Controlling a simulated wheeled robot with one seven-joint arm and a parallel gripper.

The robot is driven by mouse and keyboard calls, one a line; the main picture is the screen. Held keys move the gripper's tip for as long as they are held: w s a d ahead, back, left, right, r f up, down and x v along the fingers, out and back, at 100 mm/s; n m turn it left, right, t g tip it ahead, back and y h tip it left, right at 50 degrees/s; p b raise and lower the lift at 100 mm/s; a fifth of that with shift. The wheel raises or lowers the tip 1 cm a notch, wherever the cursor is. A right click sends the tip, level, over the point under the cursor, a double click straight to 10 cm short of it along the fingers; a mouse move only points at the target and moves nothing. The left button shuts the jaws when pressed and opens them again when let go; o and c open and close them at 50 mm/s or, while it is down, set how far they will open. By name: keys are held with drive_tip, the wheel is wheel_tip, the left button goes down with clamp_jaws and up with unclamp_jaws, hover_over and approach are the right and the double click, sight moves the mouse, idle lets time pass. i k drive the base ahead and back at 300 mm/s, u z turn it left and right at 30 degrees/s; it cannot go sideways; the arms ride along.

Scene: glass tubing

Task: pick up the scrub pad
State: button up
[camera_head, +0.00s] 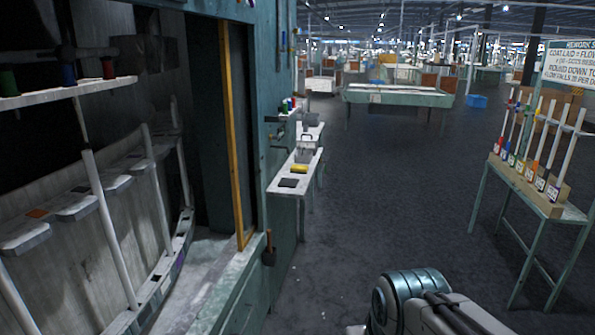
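A narrow bench (275,187) stands against the teal booth wall, left of the picture's middle. A flat dark grey pad (288,183) lies near its front end. A small yellow block (299,169) lies just behind that pad. I cannot tell for certain which of the two is the scrub pad; both are small and far off. Part of my arm shows at the bottom right, well away from the bench. My gripper is not in view, so whether it is open or shut is hidden.
A teal booth (274,30) with shelves and upright tubes fills the left. A rack table (557,208) with several tubes and coloured labels stands at the right. The dark floor (375,200) between them is clear. A long table (398,97) stands farther back.

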sight(299, 169)
drive_tip(key=k, duration=0.45)
drive_tip(key=z, duration=0.45)
drive_tip(key=i, duration=0.55)
drive_tip(key=z, duration=0.55)
drive_tip(key=i, duration=1.65)
drive_tip(key=z, duration=0.15)
